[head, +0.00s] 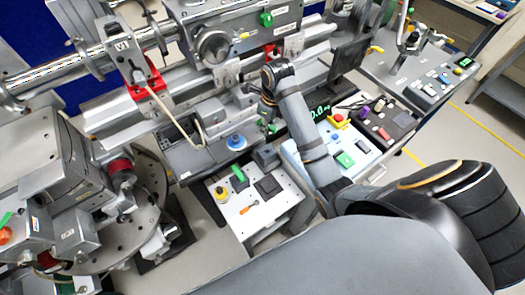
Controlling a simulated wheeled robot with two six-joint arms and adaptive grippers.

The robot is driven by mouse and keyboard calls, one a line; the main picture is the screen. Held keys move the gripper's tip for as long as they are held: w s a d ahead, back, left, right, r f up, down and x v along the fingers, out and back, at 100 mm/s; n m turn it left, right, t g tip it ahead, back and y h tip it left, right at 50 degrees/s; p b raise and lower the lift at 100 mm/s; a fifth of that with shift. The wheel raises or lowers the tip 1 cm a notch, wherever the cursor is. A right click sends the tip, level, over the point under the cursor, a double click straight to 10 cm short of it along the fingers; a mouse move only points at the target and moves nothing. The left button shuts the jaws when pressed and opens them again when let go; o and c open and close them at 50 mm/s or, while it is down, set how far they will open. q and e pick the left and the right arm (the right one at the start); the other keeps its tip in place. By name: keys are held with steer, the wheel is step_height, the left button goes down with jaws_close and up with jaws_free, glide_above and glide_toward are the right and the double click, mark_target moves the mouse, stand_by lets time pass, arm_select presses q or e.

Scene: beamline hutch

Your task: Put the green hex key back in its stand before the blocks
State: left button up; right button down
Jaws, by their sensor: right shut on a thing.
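My right gripper (266,119) hangs from my right arm near the middle of the view, above the dark bench edge. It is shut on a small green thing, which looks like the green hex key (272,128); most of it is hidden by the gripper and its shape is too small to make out. A dark grey block (266,157), possibly the stand, is just below the gripper and apart from it. A green block (239,174) lies on the small white table (252,226). My left gripper is not in view.
The white table also bears a dark square pad (268,186), a yellow round piece (222,193) and an orange piece (246,210). A blue knob (236,141) stands nearby. Rail machinery fills the back.

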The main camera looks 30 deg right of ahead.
steer(key=shift+s+f+b, duration=0.25)
steer(key=shift+s+b, duration=0.1)
steer(key=f+b, duration=0.1)
steer(key=f, duration=0.1)
steer(key=f+b, duration=0.3)
steer(key=shift+w+f, duration=0.25)
steer(key=shift+f, duration=0.05)
step_height(320, 180, down, 4)
steer(key=shift+r, duration=0.1)
steer(key=shift+s, duration=0.15)
steer(key=c, duration=1.3)
jaws_free()
steer(key=shift+f, duration=0.2)
